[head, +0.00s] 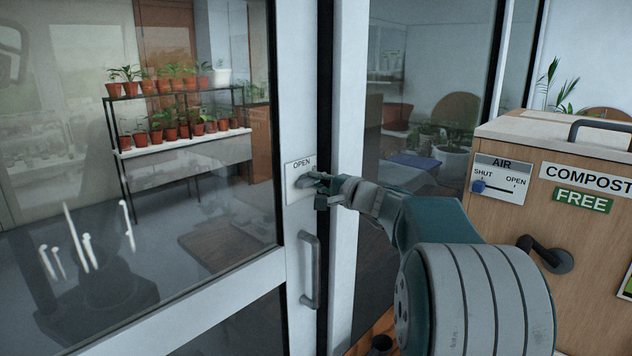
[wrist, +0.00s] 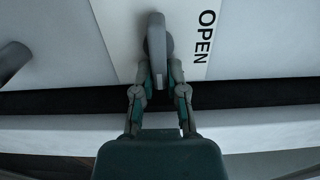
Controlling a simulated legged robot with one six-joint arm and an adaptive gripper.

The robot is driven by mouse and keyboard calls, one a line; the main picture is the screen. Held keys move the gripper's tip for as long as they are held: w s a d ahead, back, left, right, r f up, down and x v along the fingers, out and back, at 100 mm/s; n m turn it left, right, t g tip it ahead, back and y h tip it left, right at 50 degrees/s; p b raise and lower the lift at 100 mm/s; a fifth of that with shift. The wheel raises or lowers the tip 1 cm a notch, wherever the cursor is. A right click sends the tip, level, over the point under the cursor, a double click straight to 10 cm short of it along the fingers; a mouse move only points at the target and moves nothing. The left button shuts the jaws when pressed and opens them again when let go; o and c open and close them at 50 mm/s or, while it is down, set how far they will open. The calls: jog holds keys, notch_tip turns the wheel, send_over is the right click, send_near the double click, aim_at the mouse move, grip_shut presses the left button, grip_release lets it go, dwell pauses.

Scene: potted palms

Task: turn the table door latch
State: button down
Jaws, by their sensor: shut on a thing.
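A glass door with a pale frame (head: 301,222) fills the left of the head view. A small white plate marked OPEN (head: 299,165) is on its frame, with a grey lever latch (head: 308,179) on it. In the wrist view the latch (wrist: 156,45) is a rounded grey lever, its end between my fingers beside the OPEN lettering (wrist: 206,32). My gripper (head: 325,190) reaches the latch from the right in the head view. Its two fingers (wrist: 160,76) are closed on the lever from both sides. My fingers partly hide the latch in the head view.
A grey pull handle (head: 310,270) is on the door frame below the latch. At right stands a wooden compost box (head: 590,240) with a dark lever (head: 546,254) and a blue AIR slider (head: 479,187). Behind the glass, potted plants (head: 170,80) fill a shelf rack.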

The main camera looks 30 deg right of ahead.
jog(key=shift+d+f, duration=0.1)
jog(key=shift+f, duration=0.1)
jog(key=c, duration=0.7)
grip_release()
jog(key=shift+d, duration=0.1)
jog(key=v, duration=1.2)
jog(key=shift+w, duration=0.1)
